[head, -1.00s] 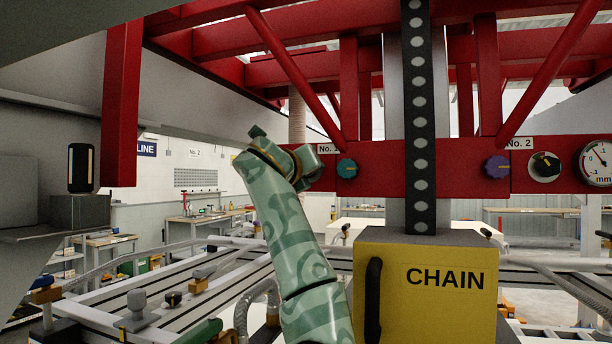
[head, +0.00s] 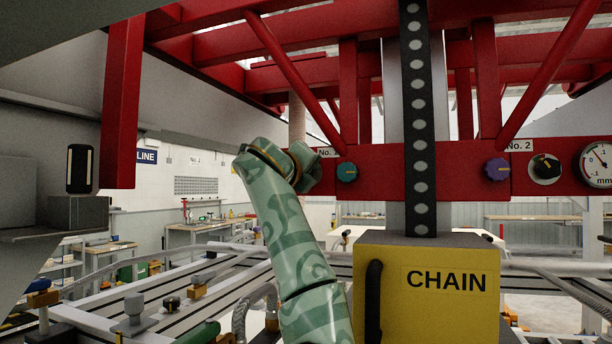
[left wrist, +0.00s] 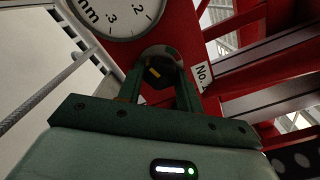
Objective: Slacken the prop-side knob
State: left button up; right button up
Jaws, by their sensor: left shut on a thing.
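My left gripper (head: 308,168) is at the red beam (head: 390,165), by the partly covered "No." plate (head: 328,152). In the left wrist view its two green fingers (left wrist: 160,80) are shut on a dark round knob (left wrist: 160,58) with a yellow mark. That knob sits between a dial gauge (left wrist: 118,12) and a "No." plate (left wrist: 201,73). In the head view my arm hides it. A teal knob (head: 347,172), a purple knob (head: 497,169) and a black knob with a yellow mark (head: 545,167) by "No. 2" are untouched. Which one is prop-side cannot be told. My right gripper is not in view.
A gauge (head: 597,165) is at the right edge. A slotted bed with clamps (head: 190,305) lies below left.

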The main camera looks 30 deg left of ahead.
pick_arm(q)
jog(key=o, duration=1)
jog(key=shift+s, duration=0.1)
jog(key=b+v, duration=0.1)
jog(key=v, duration=1.5)
jog(key=shift+s+a, duration=0.1)
jog(key=shift+s, duration=0.05)
jog(key=shift+f, duration=0.1)
